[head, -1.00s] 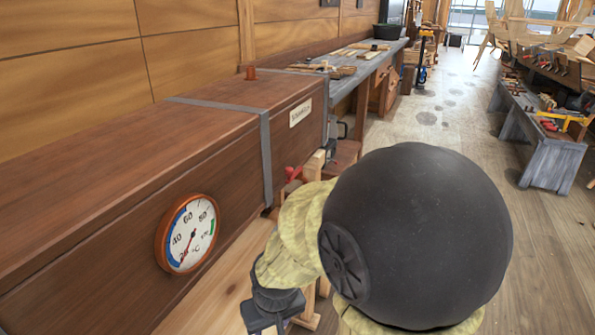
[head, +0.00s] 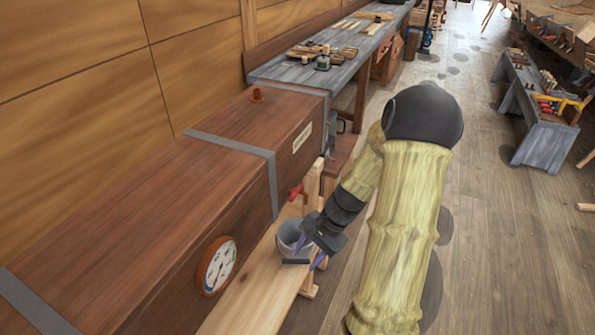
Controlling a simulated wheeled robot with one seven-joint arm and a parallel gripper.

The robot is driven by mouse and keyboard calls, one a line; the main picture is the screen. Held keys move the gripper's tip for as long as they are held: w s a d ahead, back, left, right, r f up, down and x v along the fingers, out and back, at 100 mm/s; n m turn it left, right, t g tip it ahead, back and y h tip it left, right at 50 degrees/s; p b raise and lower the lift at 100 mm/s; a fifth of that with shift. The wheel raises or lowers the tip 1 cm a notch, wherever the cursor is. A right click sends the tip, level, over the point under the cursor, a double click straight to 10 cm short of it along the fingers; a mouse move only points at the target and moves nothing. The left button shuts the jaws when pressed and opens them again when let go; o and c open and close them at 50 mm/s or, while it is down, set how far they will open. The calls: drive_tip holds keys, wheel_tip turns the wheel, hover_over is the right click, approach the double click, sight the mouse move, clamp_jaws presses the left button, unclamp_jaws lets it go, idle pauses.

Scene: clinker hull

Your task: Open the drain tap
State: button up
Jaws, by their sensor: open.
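A red drain tap (head: 297,191) sticks out from the side of the long wooden steam box (head: 215,169), near its far end. It is small in the view, and I cannot tell how its handle is turned. A grey metal bucket (head: 289,238) stands below the tap on a light plank. My gripper (head: 308,256) is open and points down beside the bucket, at its right. It is nearer to me and lower than the tap, and apart from it. Its purple-tipped fingers show, with nothing seen between them.
A round gauge (head: 217,265) is on the box's near side. The light plank (head: 250,292) runs along the box. A grey workbench (head: 340,62) with tools stands beyond. A low bench (head: 540,120) stands at the right. The floor (head: 490,230) to the right is clear.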

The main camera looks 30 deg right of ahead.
drive_tip(key=w+d+r+m+t+y+p, duration=0.2)
drive_tip(key=d+r+m+t+y+p, duration=0.1)
drive_tip(key=d+r+m+t+p, duration=0.5)
drive_tip(key=d+r+m+p, duration=0.3)
drive_tip(key=d+r+p, duration=0.3)
drive_tip(key=d+r, duration=0.1)
drive_tip(key=shift+d+t+y+p, duration=0.2)
drive_tip(key=shift+t+y+p, duration=0.1)
drive_tip(key=shift+t+p, duration=0.1)
drive_tip(key=shift+w+a, duration=0.1)
drive_tip(key=p+x, duration=0.5)
drive_tip(key=x, duration=1.2)
drive_tip(key=shift+w+f, duration=0.1)
clamp_jaws()
